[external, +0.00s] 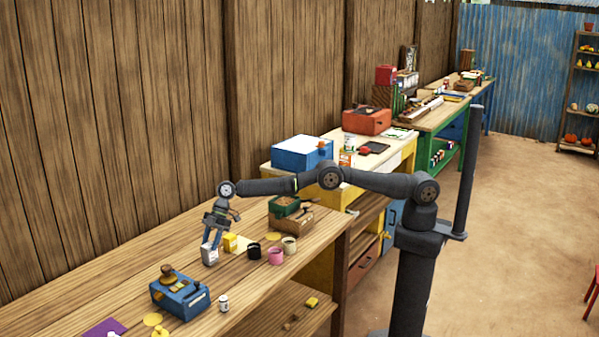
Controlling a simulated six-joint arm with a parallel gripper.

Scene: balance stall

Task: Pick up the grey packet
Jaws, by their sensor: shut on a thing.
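The grey packet (210,256) is a small pale grey box near the middle of the wooden table. My gripper (211,244) points down from above and its blue fingers are shut on the packet. The fingers cover the packet's upper part. I cannot tell whether its underside touches the table.
A yellow box (231,242) stands close to the right of the packet. A black cup (254,251), a pink cup (276,256) and a cream cup (289,245) are further right. A blue scale (180,297) stands in front, with a small white jar (223,303). A green box (284,206) is behind.

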